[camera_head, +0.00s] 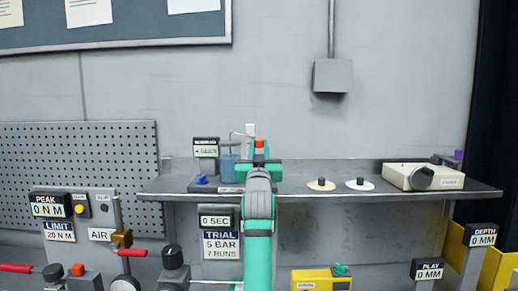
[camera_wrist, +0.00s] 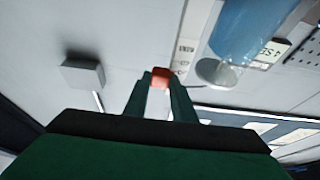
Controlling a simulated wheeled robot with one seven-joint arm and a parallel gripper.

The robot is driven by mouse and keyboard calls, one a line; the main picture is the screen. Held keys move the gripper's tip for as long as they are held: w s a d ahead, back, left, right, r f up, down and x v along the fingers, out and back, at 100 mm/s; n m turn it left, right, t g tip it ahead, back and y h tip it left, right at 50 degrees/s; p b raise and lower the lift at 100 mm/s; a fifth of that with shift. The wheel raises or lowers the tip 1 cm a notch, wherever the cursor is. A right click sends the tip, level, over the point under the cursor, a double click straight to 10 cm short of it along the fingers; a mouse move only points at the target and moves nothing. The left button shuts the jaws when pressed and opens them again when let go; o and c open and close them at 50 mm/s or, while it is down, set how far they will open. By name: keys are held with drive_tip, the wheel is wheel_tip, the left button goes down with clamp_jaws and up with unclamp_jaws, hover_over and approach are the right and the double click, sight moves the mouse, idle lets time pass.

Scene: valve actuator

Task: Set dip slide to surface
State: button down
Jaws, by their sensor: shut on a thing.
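My gripper (camera_wrist: 160,82) is shut on a small white piece with an orange-red top (camera_wrist: 161,72), seen between the two fingers in the wrist view. In the head view the orange-red top (camera_head: 259,144) shows above my gripper (camera_head: 259,158). I take it to be the dip slide's handle, but its label is not readable. A blue beaker (camera_head: 229,167) stands just left of my gripper, and it shows large in the wrist view (camera_wrist: 250,28). A thin white bent tube with a white block (camera_head: 250,130) rises behind it.
The shelf (camera_head: 400,191) holds two round knobs (camera_head: 321,184) and a cream box with a black dial (camera_head: 423,177) at right. A blue knob (camera_head: 202,179) is at left. The depth display (camera_head: 483,239) reads 0 MM. The timer display (camera_head: 215,221) reads 0 SEC.

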drive_tip(key=shift+s+r, duration=0.1)
drive_tip(key=shift+r, duration=1.25)
drive_tip(key=c, duration=1.5)
unclamp_jaws()
drive_tip(key=shift+f, duration=0.1)
drive_tip(key=shift+s+f, duration=0.25)
drive_tip(key=shift+s, duration=0.2)
drive_tip(key=v, duration=0.9)
drive_tip(key=shift+s+f, duration=0.1)
drive_tip(key=shift+s, duration=0.25)
